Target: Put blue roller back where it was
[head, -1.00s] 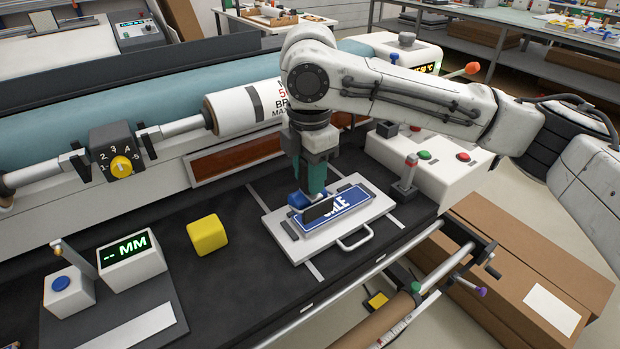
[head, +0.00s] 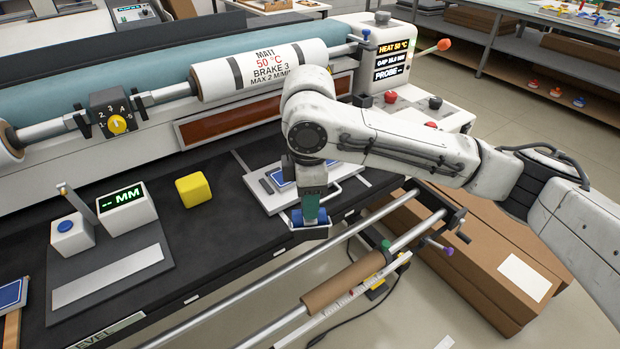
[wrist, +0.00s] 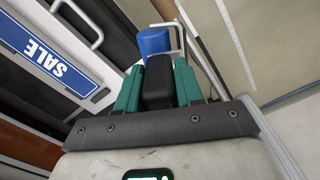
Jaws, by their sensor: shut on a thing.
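My gripper (head: 311,206) is shut on the black handle (wrist: 158,82) of the blue roller. The blue roller (wrist: 153,41) sticks out past the fingertips in the wrist view, with a bent metal rod beside it. In the head view the blue roller (head: 297,217) is low at the bench's front edge, in front of the white tray (head: 262,201). A pale edge shows just under it; I cannot tell what that is or whether they touch. The blue SALE sign (wrist: 45,58) lies on the tray, partly hidden by my arm in the head view.
A yellow block (head: 190,190) and a gauge box (head: 127,208) stand left on the black bench. Metal rails with a brown tube (head: 342,282) run along the bench front. Cardboard boxes (head: 480,245) lie right, below the bench.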

